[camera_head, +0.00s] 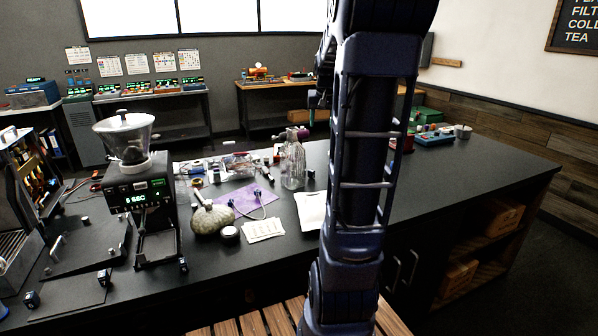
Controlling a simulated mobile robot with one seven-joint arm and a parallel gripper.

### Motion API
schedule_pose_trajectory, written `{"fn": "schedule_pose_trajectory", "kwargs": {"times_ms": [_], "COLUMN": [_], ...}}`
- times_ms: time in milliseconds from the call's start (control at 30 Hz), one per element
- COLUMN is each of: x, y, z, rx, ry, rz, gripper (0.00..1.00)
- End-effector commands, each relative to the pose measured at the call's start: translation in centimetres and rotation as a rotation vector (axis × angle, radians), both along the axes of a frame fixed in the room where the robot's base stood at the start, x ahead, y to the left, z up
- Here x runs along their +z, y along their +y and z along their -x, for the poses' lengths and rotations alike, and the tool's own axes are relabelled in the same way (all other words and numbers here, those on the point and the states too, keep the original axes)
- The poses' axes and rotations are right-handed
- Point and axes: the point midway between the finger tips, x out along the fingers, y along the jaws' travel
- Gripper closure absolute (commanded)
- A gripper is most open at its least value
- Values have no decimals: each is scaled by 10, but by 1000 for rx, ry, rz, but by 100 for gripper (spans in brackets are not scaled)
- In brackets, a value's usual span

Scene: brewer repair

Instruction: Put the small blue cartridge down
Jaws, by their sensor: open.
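My dark blue arm rises through the middle of the head view. What looks like my gripper (313,100) shows in part at the left edge of the arm, small and dark, with the rest hidden behind the arm. Its jaws are open, and I see nothing held in them. I cannot make out the small blue cartridge for certain. Several small parts lie on the dark counter (450,175), too small to tell apart, and my arm hides a strip of it.
A grinder (140,195) with a clear hopper stands at left. A purple cloth (243,200), a rounded pale object (212,220), white cards (263,229) and a glass bottle (294,165) lie or stand mid-counter. A teal tray (432,138) is at right. The right front counter is clear.

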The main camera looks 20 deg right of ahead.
Motion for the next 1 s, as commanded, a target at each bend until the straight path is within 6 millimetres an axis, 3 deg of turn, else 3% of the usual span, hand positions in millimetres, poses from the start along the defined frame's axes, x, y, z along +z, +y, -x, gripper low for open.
{"fn": "schedule_pose_trajectory", "kwargs": {"times_ms": [33,200,500,800,1000], "x": [4,6,-10,-40,-50], "y": [20,72,144,183,189], "z": [14,61,150,225,242], "rx": [25,97,222,323,346], "ry": [-6,-14,-25,-35,-37], "rz": [2,9,24,42,47], "gripper": [48,48,48,48,48]}}
